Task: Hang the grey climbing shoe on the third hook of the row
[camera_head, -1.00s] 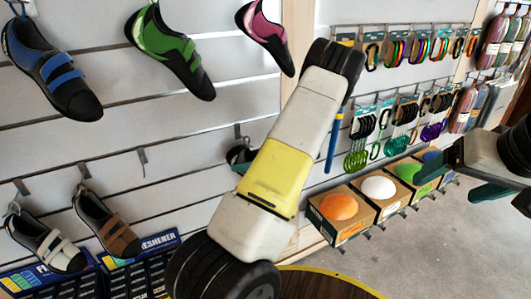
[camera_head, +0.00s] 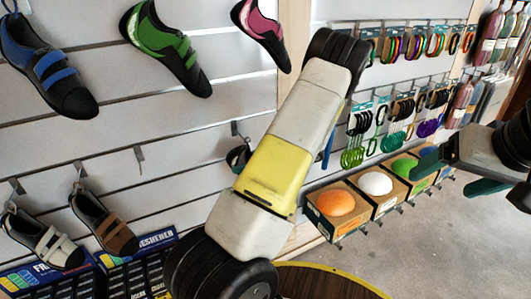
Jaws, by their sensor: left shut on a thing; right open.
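My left arm crosses the middle of the head view, and its gripper does not show, hidden behind the arm. I see no shoe in its jaws. The row holds a black shoe with grey-white straps (camera_head: 43,243) on the first hook and a brown-strapped shoe (camera_head: 106,229) on the second. The third hook (camera_head: 140,157) is bare. A dark and teal thing (camera_head: 237,158) hangs below a hook further right, partly covered by my arm; I cannot tell what it is. My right gripper (camera_head: 457,174) is open and empty at the right edge.
Blue (camera_head: 50,70), green (camera_head: 168,50) and pink (camera_head: 263,32) shoes hang above the row. Boxes with an orange ball (camera_head: 336,202) and others stand at right, under hanging carabiners (camera_head: 357,148). A freshener display (camera_head: 137,270) sits below the row. A round table edge (camera_head: 330,275) shows in front.

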